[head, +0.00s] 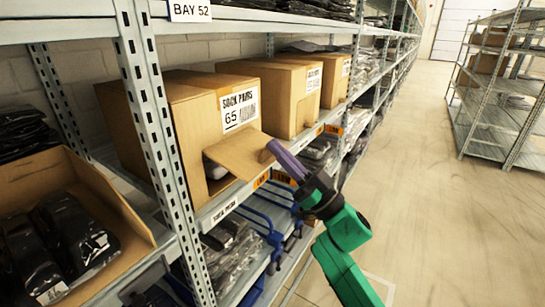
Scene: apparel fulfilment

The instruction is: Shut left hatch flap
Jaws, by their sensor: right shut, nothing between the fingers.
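A cardboard box labelled "SOCK PAIRS 65" (190,125) stands on the middle shelf. Its front hatch flap (238,155) is open and sticks out toward the aisle. The hatch opening below and left of the flap shows a dark and grey packed item (213,168) inside. My right gripper (271,149), with purple fingers and a green arm, is shut and empty. Its fingertips are at the flap's outer right end; I cannot tell whether they touch it. My left gripper is not in view.
More cardboard boxes (280,90) stand farther along the shelf. A steel upright (155,125) rises left of the hatch. An open carton (125,212) of black packs sits at the left. The aisle floor (430,210) at right is clear.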

